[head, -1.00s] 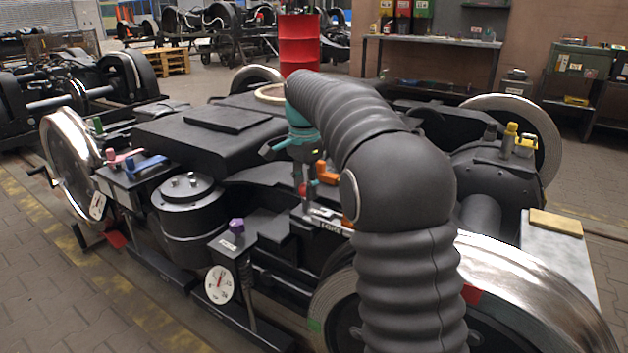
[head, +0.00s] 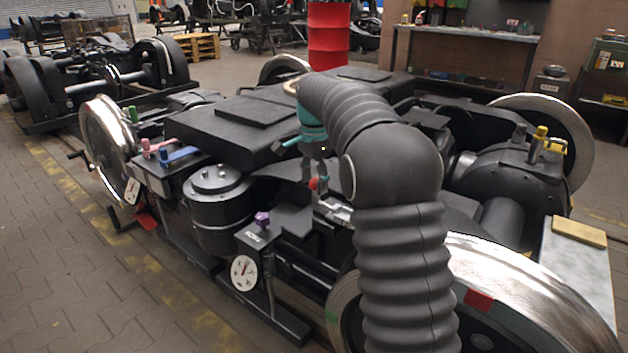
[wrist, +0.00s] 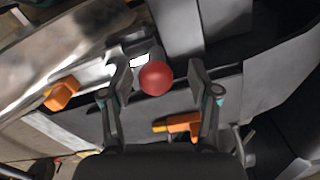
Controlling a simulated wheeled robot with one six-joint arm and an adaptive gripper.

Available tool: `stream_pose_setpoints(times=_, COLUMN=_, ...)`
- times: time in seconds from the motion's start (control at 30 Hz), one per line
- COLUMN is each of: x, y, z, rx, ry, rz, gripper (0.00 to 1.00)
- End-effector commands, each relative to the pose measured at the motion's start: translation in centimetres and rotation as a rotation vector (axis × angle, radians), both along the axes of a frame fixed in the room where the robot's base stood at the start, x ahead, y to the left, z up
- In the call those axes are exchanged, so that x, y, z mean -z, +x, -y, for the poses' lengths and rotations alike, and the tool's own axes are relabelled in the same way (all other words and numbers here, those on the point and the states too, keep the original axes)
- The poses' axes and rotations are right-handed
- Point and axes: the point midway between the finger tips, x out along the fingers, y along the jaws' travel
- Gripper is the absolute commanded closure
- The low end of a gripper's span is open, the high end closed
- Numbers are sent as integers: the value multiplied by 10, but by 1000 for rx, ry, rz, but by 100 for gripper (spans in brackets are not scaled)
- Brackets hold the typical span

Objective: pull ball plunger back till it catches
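The ball plunger shows as a red ball knob (wrist: 155,78) in the middle of the wrist view. It also shows as a small red spot (head: 314,184) in the head view, just below my fingers. My gripper (wrist: 160,77) is open, with one finger on each side of the ball. A gap shows between the ball and each finger, wider on the right. I cannot tell how deep the ball sits between the fingers. The plunger's shaft is hidden behind the ball. In the head view my gripper (head: 312,180) is small and partly covered by my arm.
Orange handles (wrist: 62,93) and (wrist: 178,124) lie left of and below the ball in the wrist view. A round gauge (head: 244,272), a purple knob (head: 262,219) and pink and blue levers (head: 178,155) stand left on the bogie. A large wheel (head: 520,290) is at right.

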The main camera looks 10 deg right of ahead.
Motion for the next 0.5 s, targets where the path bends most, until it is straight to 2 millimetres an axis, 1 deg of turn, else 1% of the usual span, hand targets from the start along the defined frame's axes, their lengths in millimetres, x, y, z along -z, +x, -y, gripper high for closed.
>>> stream_pose_setpoints(times=0.17, x=-1, y=0, z=0, rx=0, ry=0, rz=0, gripper=39)
stream_pose_setpoints(times=0.27, x=-7, y=0, z=0, rx=0, ry=0, rz=0, gripper=39)
stream_pose_setpoints(times=0.37, x=-20, y=1, z=0, rx=0, ry=0, rz=2, gripper=39)
stream_pose_setpoints(times=0.5, x=-48, y=1, z=0, rx=0, ry=-1, rz=4, gripper=39)
